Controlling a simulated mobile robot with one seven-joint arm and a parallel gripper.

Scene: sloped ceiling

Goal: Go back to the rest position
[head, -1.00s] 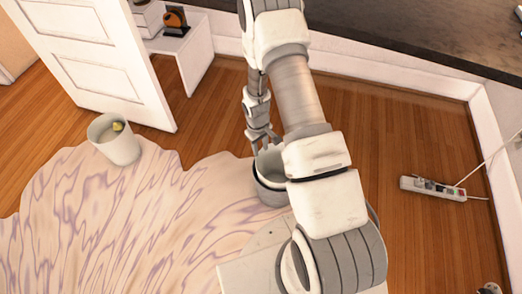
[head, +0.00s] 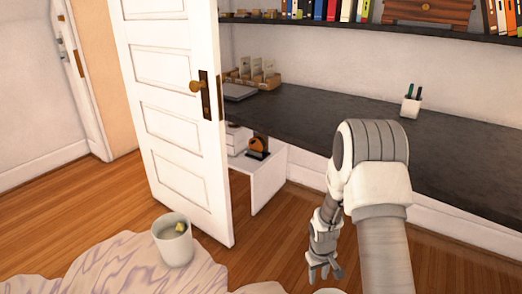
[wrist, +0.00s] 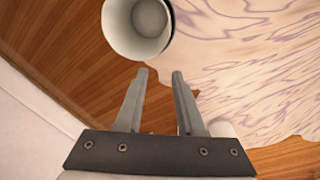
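My gripper (head: 325,272) hangs fingers down in the lower middle of the head view. In the wrist view my gripper (wrist: 159,75) has its two fingers apart with nothing between them, so it is open and empty. Only a thin pale sliver shows under my gripper at the bottom edge of the head view. My arm is raised and bent in front of the dark desk (head: 300,128).
A white bin (head: 174,246) holding a small yellow-green item stands on the marbled rug (head: 115,272). An open white door (head: 175,110) stands at left. A low white shelf (head: 268,185) sits under the desk. Wooden floor (head: 60,212) is clear at left.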

